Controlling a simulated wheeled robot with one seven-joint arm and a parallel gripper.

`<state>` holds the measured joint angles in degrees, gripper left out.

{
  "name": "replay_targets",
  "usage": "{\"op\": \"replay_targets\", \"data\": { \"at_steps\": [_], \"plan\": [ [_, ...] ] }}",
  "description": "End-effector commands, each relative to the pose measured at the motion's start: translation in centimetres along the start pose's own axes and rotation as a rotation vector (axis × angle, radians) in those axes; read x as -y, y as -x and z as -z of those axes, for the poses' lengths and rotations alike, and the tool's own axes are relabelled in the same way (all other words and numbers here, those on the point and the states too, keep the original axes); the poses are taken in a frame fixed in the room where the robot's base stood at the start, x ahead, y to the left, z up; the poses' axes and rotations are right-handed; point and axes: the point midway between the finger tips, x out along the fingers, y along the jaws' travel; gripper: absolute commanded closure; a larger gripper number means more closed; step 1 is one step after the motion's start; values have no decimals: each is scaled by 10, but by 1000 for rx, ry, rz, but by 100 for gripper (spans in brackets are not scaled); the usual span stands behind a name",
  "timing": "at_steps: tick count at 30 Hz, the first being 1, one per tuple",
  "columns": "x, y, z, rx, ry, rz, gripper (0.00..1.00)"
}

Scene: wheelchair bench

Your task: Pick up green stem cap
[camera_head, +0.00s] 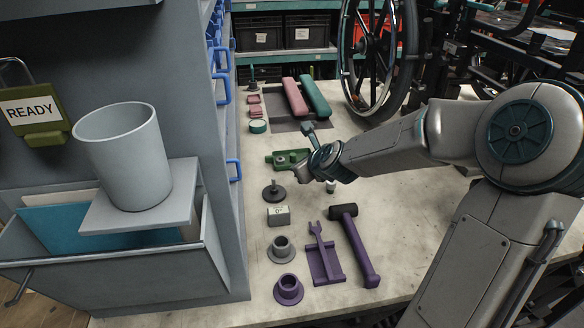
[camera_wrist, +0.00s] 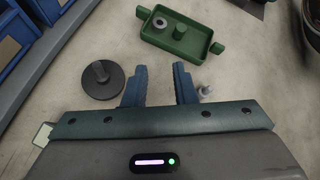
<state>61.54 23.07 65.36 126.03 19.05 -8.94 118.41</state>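My gripper (camera_wrist: 159,76) is open and empty above the bench, its two blue fingers apart. In the head view the gripper (camera_head: 318,165) is partly hidden by its own wrist. A green tray (camera_wrist: 155,41) lies ahead of the fingertips; it holds a green upright stub (camera_wrist: 180,32) and a grey ring (camera_wrist: 159,23). The tray also shows in the head view (camera_head: 293,157). A dark disc with an upright stem (camera_wrist: 102,80) stands left of the fingers; it looks dark grey, also in the head view (camera_head: 274,193). I cannot tell which part is the green stem cap.
A small grey peg (camera_wrist: 205,91) stands just right of the right finger. Nearer on the bench are a grey block (camera_head: 278,215), flanged bushes (camera_head: 282,250), a purple fork tool (camera_head: 322,258) and a purple mallet (camera_head: 356,247). A drawer cabinet (camera_head: 222,215) borders the left.

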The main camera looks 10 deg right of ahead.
Motion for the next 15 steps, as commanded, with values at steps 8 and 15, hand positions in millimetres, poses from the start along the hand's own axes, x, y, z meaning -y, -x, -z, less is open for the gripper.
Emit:
{"op": "replay_targets", "data": {
  "at_steps": [8,15],
  "plan": [
    [31,-11,-1,116,-341,60,75],
    [34,-29,-5,123,-361,60,75]
  ]
}}
